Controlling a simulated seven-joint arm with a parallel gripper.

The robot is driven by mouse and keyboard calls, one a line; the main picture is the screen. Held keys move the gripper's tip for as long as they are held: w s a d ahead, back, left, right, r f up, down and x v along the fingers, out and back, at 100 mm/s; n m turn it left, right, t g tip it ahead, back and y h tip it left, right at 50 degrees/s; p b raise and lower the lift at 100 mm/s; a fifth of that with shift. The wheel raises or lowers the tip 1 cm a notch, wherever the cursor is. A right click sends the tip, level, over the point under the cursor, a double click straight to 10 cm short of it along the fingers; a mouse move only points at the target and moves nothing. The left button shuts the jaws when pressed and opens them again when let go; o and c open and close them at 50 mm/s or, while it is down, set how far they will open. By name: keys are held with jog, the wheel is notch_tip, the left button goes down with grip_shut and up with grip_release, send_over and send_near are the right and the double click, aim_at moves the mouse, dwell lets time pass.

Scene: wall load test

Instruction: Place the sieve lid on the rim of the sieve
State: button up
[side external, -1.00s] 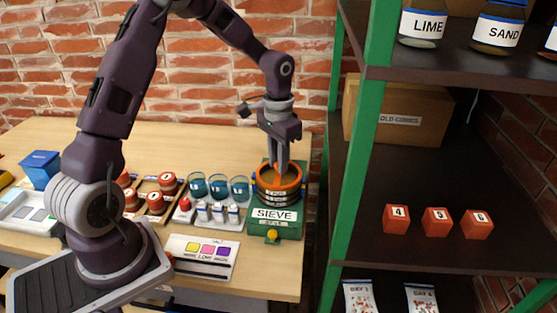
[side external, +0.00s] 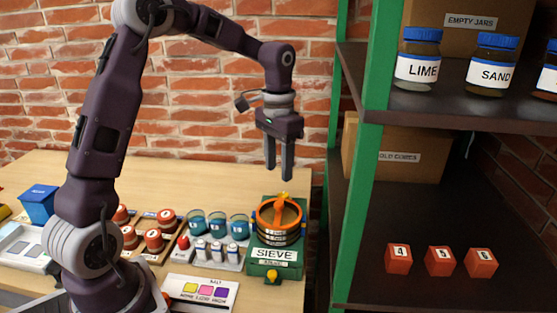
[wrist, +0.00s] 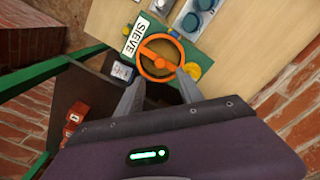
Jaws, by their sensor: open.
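The sieve (side external: 280,238) is a round dark body on a green base with a white SIEVE label, near the table's right end. The orange sieve lid (side external: 260,218), a ring with a crossbar and raised handle, lies on top of the sieve. In the wrist view the lid (wrist: 144,62) appears as a ring roughly centred over the sieve's base. I cannot tell whether it sits fully flush on the rim. My gripper (side external: 279,177) is open and empty above the lid, its fingers pointing down and clear of the handle. Its fingertips (wrist: 159,78) also show in the wrist view.
A colour card (side external: 200,293) lies in front. A shelf with a green post (side external: 365,150) rises close on the right. The table behind is clear.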

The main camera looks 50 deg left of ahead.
jog(key=s+d+r+t+y, duration=0.1)
jog(key=s+d+r, duration=0.35)
jog(key=s, duration=0.25)
jog(key=s+d+r+t, duration=0.2)
jog(key=s+d+r, duration=0.1)
jog(key=s+r, duration=0.25)
jog(key=s+d+f+t+h, duration=0.1)
jog(key=s+d+f+t, duration=0.1)
jog(key=s, duration=1)
jog(key=shift+s+d+t, duration=0.3)
jog(key=shift+s+d, duration=0.1)
